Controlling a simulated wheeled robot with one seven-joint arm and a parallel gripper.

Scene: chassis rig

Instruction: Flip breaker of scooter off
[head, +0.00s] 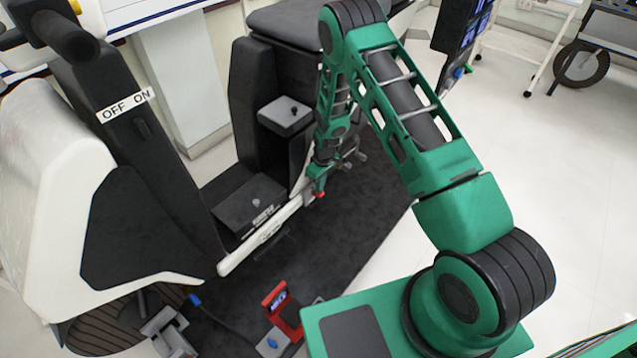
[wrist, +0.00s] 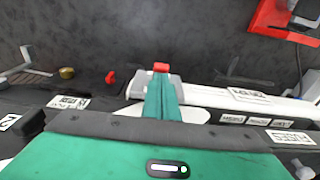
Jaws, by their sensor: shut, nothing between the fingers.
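The scooter (head: 60,180) stands at the left in the head view. Its dark front column carries a white "OFF ON" label (head: 125,105) with a small dark switch (head: 143,128) just below it. I cannot tell from its shape which way this switch is set. My gripper (head: 318,194) hangs low beside the scooter's right side, near the white side rail (head: 265,235), well apart from the label. In the wrist view my gripper (wrist: 161,68) shows red tips held together, with nothing between them. The labelled switch cannot be made out there.
A panel (head: 248,203) lies on the footboard. A red device (head: 281,301) and cable lie on the dark mat (head: 345,240).

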